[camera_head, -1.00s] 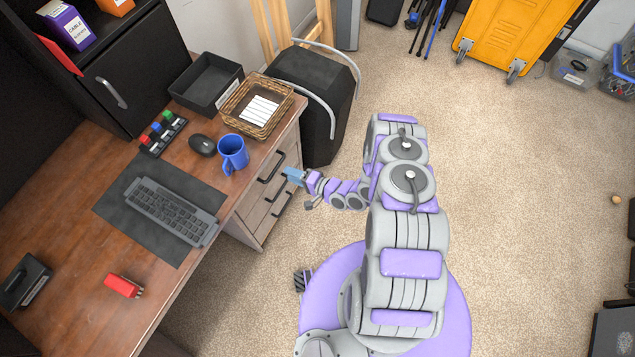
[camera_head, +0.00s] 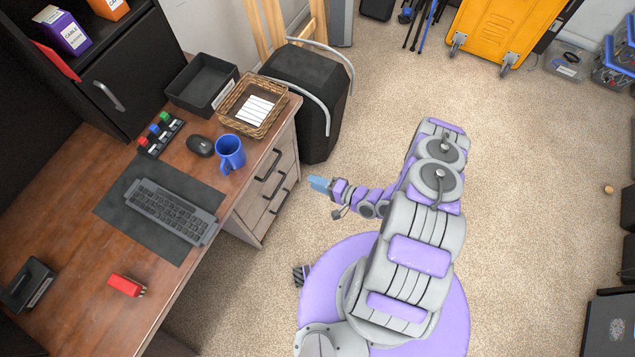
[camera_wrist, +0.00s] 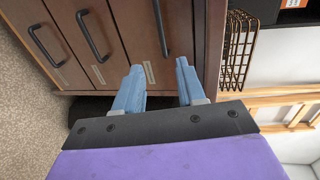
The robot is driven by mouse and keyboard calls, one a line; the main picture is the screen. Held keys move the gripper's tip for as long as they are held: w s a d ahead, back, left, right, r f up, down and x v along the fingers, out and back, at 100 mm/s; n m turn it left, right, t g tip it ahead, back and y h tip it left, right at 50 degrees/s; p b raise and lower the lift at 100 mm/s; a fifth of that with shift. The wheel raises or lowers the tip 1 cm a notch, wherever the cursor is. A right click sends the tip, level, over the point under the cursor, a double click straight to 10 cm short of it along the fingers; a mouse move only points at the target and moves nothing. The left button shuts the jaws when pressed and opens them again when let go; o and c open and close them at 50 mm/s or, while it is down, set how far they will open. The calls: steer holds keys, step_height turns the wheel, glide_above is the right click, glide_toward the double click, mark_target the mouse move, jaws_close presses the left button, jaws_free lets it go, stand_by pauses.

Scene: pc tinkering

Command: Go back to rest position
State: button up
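My gripper (camera_head: 319,184) is in the air over the carpet, to the right of the desk's drawer cabinet and apart from it. In the wrist view my gripper (camera_wrist: 157,88) has its two blue fingers spread with nothing between them. Beyond the fingers the wrist view shows the brown drawer fronts (camera_wrist: 135,30) with dark handles. The drawers (camera_head: 262,197) look shut in the head view.
The wooden desk (camera_head: 75,245) holds a blue mug (camera_head: 231,153), a black mouse (camera_head: 201,146), a keyboard (camera_head: 168,210), a wicker basket (camera_head: 252,107), a black tray (camera_head: 202,84) and a red object (camera_head: 125,285). A black bin (camera_head: 308,90) stands behind the cabinet. The carpet at right (camera_head: 520,180) is clear.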

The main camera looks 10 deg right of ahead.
stand_by(0.4)
steer(key=w+d+r+n+g+h, duration=0.3)
steer(key=w+d+r+n+h, duration=0.3)
steer(key=w+d, duration=0.6)
steer(key=s+d+r+g+h, duration=0.1)
steer(key=d+r+h, duration=0.25)
steer(key=r, duration=0.65)
steer(key=s+d+r+g+h, duration=0.1)
steer(key=d+r+h, duration=0.25)
steer(key=r, duration=0.65)
steer(key=s+a+r+g+h, duration=0.2)
steer(key=s+a+r+g, duration=0.1)
steer(key=s+r, duration=0.95)
steer(key=s+a+r+g+y, duration=0.1)
steer(key=s+a+r, duration=0.2)
steer(key=s, duration=0.5)
steer(key=s+a+r+n+g+y, duration=0.1)
steer(key=s+a+r, duration=0.2)
steer(key=s, duration=0.5)
steer(key=s+a+r+g, duration=0.1)
steer(key=s+a+r, duration=0.3)
steer(key=s, duration=0.4)
steer(key=shift+a+n+y, duration=0.3)
steer(key=shift+a+y, duration=0.1)
steer(key=shift+a, duration=0.2)
